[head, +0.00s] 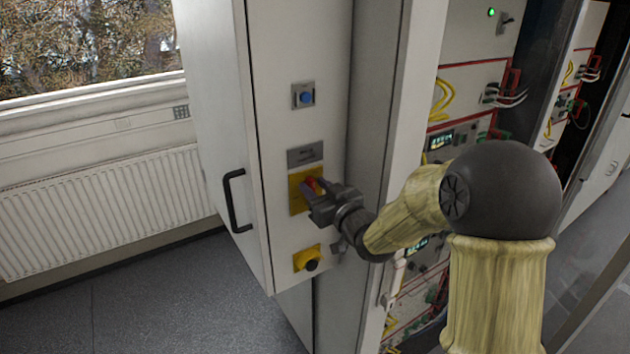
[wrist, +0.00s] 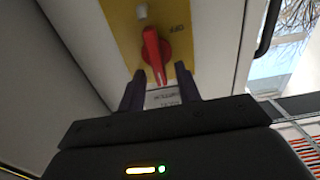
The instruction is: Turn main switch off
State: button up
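The main switch is a red rotary handle (head: 313,185) on a yellow plate (head: 297,193) on the cabinet's narrow side panel. In the wrist view the red handle (wrist: 153,55) stands nearly upright in the picture, with "OFF" lettering on the yellow plate (wrist: 182,45) to its right. My gripper (head: 310,196) is at the plate, partly covering the handle in the head view. In the wrist view my gripper (wrist: 158,85) has its two dark fingers apart, one on each side of the handle's lower end. Gaps show between handle and fingers; no grip is visible.
A blue button (head: 306,97) sits above the switch and a black knob on a yellow plate (head: 307,259) below it. A black door handle (head: 234,200) sticks out at the left. Open racks with yellow cables (head: 441,100) stand to the right. A radiator (head: 100,210) is at the left wall.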

jog(key=shift+w+a, duration=0.2)
jog(key=shift+w, duration=0.1)
grip_shut()
